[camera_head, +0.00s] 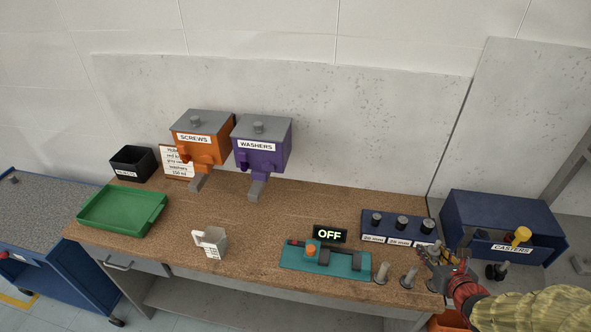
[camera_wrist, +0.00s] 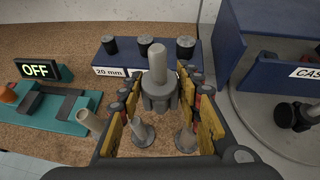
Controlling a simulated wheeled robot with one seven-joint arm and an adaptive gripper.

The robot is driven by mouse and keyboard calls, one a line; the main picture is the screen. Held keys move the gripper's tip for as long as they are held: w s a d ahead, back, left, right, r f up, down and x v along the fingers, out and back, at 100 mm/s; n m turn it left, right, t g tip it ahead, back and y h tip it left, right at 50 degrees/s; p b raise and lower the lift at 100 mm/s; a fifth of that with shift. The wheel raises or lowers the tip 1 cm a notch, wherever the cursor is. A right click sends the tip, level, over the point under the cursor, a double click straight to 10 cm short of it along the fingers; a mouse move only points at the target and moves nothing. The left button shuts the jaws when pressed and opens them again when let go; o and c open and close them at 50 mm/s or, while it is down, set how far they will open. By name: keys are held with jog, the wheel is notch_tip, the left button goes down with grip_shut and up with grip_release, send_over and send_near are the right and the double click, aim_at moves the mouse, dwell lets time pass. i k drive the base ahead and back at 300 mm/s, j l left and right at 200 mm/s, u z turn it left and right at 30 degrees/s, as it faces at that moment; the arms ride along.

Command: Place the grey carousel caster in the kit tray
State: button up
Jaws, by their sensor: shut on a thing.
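My gripper (camera_head: 438,262) is over the right end of the bench. In the wrist view, my gripper (camera_wrist: 160,97) is shut on a grey caster (camera_wrist: 158,72), its stem standing up between the fingertips. In the head view, the caster is hard to make out against the fingers. The green tray (camera_head: 122,226), likely the kit tray, lies empty at the far left of the bench, well away from my gripper.
Grey posts (camera_head: 381,272) stand on the bench near my gripper. Orange (camera_head: 200,140) and purple (camera_head: 262,148) dispensers stand behind. A blue CASTERS housing (camera_head: 500,220) is right.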

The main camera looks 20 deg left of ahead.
aim_at(139, 214)
jog(key=j+u, duration=0.55)
jog(key=u, duration=0.2)
jog(key=i, duration=0.05)
